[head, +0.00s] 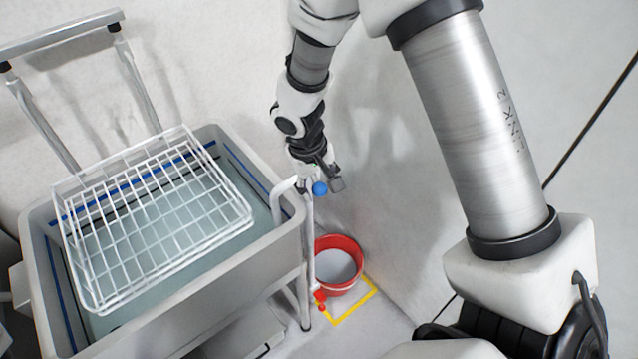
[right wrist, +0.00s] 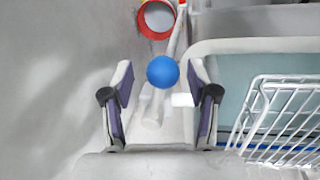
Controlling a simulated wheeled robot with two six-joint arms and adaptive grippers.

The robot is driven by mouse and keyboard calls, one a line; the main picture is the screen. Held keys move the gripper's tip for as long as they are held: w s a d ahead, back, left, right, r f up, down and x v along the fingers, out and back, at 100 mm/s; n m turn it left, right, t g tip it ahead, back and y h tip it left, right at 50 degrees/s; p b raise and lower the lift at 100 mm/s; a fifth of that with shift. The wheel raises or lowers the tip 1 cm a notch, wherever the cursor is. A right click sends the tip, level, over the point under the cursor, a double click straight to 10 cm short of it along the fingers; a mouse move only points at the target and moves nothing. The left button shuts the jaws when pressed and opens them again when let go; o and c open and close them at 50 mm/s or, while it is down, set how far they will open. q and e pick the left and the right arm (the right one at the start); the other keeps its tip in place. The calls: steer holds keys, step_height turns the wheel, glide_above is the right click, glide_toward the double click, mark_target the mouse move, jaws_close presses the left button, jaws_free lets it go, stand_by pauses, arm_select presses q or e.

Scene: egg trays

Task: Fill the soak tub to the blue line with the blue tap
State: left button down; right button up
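The grey soak tub (head: 235,268) stands at the left in the head view and holds pale blue-green water (head: 185,225). A blue line (head: 245,172) runs along its inner walls, above the water surface. The blue tap (head: 320,188) is a round blue knob on a white pipe (head: 284,187) at the tub's right end. My right gripper (head: 322,180) is at the knob. In the right wrist view its fingers are open, and the blue knob (right wrist: 162,72) lies between the tips with visible gaps on both sides. My left gripper is not in view.
A white wire basket (head: 244,222) is over the tub, below a metal frame (head: 140,80). A red bucket (head: 340,243) with grey contents stands on the floor by a yellow outline (head: 362,304). A red knob (head: 320,296) is low on the pipe. A pale wall is close behind the tap.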

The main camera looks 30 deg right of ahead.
steer(key=shift+a+r, duration=0.2)
step_height(320, 180, up, 11)
steer(key=a, duration=0.2)
steer(key=shift+r, duration=0.2)
steer(key=shift+w, duration=0.1)
stand_by(6.8)
